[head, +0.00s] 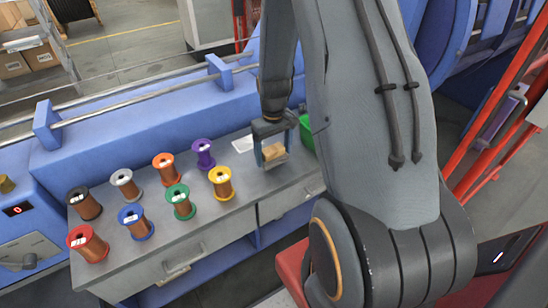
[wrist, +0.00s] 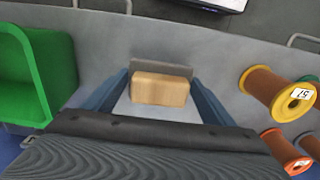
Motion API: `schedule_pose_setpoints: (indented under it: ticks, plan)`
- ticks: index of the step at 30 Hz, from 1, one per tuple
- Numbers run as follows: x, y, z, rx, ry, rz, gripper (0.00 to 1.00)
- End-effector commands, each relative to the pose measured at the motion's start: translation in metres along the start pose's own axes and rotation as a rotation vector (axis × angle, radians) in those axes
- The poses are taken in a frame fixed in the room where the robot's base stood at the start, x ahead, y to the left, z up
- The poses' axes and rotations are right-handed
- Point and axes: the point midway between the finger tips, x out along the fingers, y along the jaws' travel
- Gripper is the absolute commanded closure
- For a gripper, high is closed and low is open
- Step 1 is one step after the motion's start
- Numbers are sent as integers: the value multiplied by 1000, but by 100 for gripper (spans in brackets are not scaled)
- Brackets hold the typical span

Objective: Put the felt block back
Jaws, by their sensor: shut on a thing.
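The felt block (head: 274,151) is a tan rectangular piece over the right part of the grey bench top. It also shows in the middle of the wrist view (wrist: 160,89), between the two blue fingers. My gripper (head: 271,156) points down there and is shut on the block. A small grey plate (wrist: 160,67) stands just beyond the block in the wrist view. I cannot tell whether the block touches the bench.
Several copper wire spools, including a yellow-flanged one (head: 221,182), stand left of my gripper. A green bin (head: 306,132) is close on its right. A white sheet (head: 236,148) lies behind left. A blue machine rail (head: 140,125) runs behind the bench (head: 245,200).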

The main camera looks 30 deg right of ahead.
Motion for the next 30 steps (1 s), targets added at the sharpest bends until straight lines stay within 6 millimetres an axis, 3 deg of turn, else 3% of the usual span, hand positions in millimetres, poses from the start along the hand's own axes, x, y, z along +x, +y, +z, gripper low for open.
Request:
schedule_pose_setpoints:
  ticks: [6,19,20,22,30]
  plan:
    - [24,1,1,2,-2,-1,40]
    - [29,2,1,4,0,0,40]
    - [28,2,1,4,0,0,17]
    - [28,2,1,4,0,0,6]
    - [28,2,1,4,0,0,4]
